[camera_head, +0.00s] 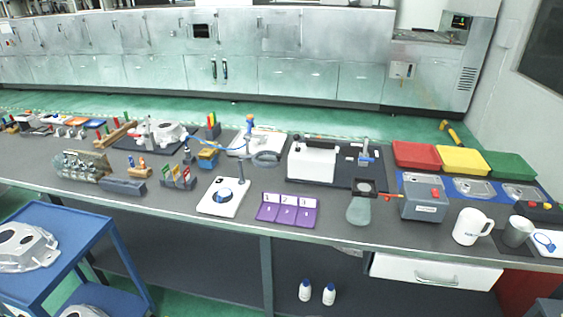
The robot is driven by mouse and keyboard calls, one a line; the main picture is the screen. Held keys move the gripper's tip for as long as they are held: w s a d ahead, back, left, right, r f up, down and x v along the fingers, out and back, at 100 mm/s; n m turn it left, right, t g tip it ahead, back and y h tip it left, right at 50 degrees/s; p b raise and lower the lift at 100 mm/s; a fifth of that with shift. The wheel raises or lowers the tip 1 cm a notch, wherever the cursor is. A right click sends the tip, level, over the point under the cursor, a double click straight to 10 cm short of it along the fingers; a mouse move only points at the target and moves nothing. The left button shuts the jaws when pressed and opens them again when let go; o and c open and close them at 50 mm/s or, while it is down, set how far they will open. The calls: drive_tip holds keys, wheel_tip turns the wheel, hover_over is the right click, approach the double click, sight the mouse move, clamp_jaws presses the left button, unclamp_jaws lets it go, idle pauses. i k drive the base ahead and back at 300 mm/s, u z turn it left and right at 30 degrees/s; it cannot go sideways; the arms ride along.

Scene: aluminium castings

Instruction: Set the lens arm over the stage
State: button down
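A white base plate (211,208) stands near the front edge of the bench, left of the purple tray. A round blue-and-white stage (222,196) sits on it, with a short dark post (241,184) at its back right corner. Behind it, a grey oval ring (265,164) looks like the lens, at the right end of a thin blue arm (222,141). The ring appears behind and to the right of the stage, not over it. I cannot tell where the arm is mounted. My gripper is not in view.
A purple tray (287,222) lies right of the white base. A labelled block holder (178,179) stands to its left, and a blue upright (249,127) is near the ring. A dark-framed round piece (364,186) and a grey box (423,207) are farther right.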

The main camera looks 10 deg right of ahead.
sight(279, 156)
drive_tip(key=k, duration=0.3)
drive_tip(key=u, duration=0.15)
drive_tip(key=i, duration=0.9)
drive_tip(key=z, duration=1.8)
drive_tip(key=k, duration=0.1)
drive_tip(key=u, duration=3.25)
